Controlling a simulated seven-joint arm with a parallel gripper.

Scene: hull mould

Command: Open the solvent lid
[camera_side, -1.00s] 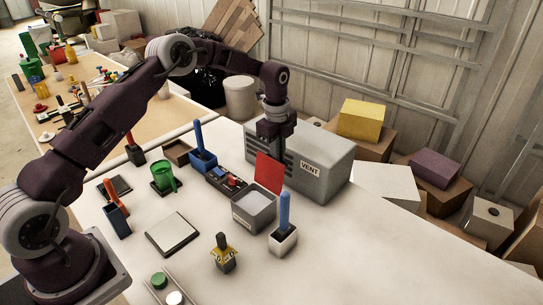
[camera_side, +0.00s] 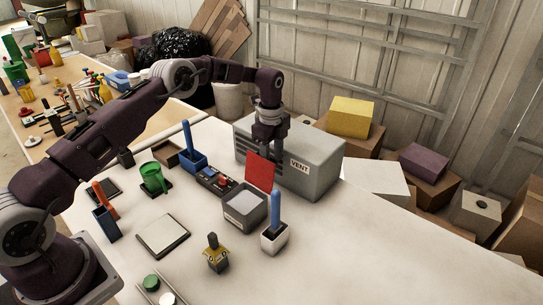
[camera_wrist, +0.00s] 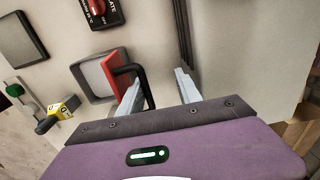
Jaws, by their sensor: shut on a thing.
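The solvent box is an open grey container (camera_side: 243,217) with a pale inside, in the middle of the table. Its red lid (camera_side: 261,170) stands upright at the box's back edge. In the wrist view the box (camera_wrist: 90,78) and the red lid (camera_wrist: 118,62) show at the left, with a black handle (camera_wrist: 139,72) on the lid. My gripper (camera_side: 268,146) is behind and above the lid in the side view. In the wrist view my gripper (camera_wrist: 158,80) is shut on the handle, which lies by the left finger; the exact contact is hard to see.
A grey vent box (camera_side: 318,170) stands close behind the lid and gripper. A white holder with a blue handle (camera_side: 275,222) is right of the box. The table's right side is clear.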

